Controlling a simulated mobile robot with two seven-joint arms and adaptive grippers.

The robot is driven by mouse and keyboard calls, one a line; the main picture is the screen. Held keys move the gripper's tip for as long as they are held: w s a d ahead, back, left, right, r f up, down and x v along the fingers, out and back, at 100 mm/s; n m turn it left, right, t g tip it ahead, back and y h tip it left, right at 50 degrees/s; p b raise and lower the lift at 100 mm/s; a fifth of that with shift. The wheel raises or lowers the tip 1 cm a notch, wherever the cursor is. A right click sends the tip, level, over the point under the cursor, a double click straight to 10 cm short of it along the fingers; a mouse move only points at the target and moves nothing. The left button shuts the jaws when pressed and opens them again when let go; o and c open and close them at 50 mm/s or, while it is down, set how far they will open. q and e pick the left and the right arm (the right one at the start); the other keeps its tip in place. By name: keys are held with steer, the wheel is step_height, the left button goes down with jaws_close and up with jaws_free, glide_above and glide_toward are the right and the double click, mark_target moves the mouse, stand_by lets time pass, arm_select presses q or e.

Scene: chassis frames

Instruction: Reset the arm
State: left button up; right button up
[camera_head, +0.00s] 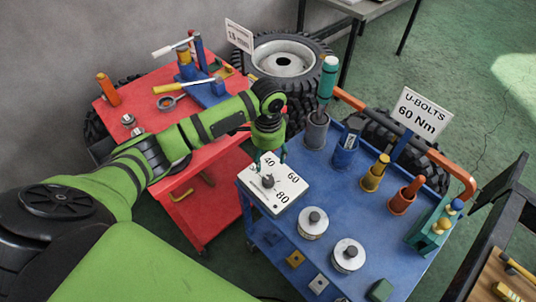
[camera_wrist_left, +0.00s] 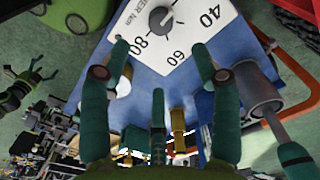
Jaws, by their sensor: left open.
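My left gripper (camera_head: 269,155) hangs just above a white dial box on the blue cart, at the end of my green arm. In the left wrist view its teal fingers (camera_wrist_left: 162,50) are spread apart with nothing between the tips. The dial box (camera_head: 286,189) is marked 40, 60 and 80. It also shows in the wrist view (camera_wrist_left: 187,29), with a grey knob (camera_wrist_left: 161,19) just past the fingertips. I cannot tell whether any finger touches the box. My right gripper is not seen in the head view.
The blue cart (camera_head: 300,238) holds sockets, two round silver weights and a "U-BOLTS 60 Nm" sign (camera_head: 420,113). A red cart (camera_head: 143,92) with tools stands left, beneath my arm. A tyre (camera_head: 284,62) lies behind. A dark-framed bench (camera_head: 492,243) is at the right.

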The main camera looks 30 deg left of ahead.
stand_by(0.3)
arm_select(q)
steer(key=s+d+f+n+t+h, duration=0.15)
steer(key=s+d+f, duration=0.35)
steer(key=s+d, duration=0.6)
steer(key=s+a+r+n+t+y, duration=0.1)
steer(key=s+a+n, duration=0.15)
steer(key=s, duration=0.35)
steer(key=s+a+r+n+t, duration=0.1)
steer(key=s+a+r+n, duration=0.1)
steer(key=s+a, duration=0.25)
step_height(320, 180, down, 28)
steer(key=s+g+b, duration=0.1)
steer(key=s+b, duration=0.2)
steer(key=b, duration=0.2)
steer(key=s+a+f+g+b, duration=0.1)
steer(key=s+a+f+b, duration=0.1)
steer(key=s+f, duration=1.3)
step_height(320, 180, down, 3)
steer(key=shift+s+a+r+b, duration=0.1)
steer(key=shift+s+a+b, duration=0.2)
steer(key=shift+b, duration=0.35)
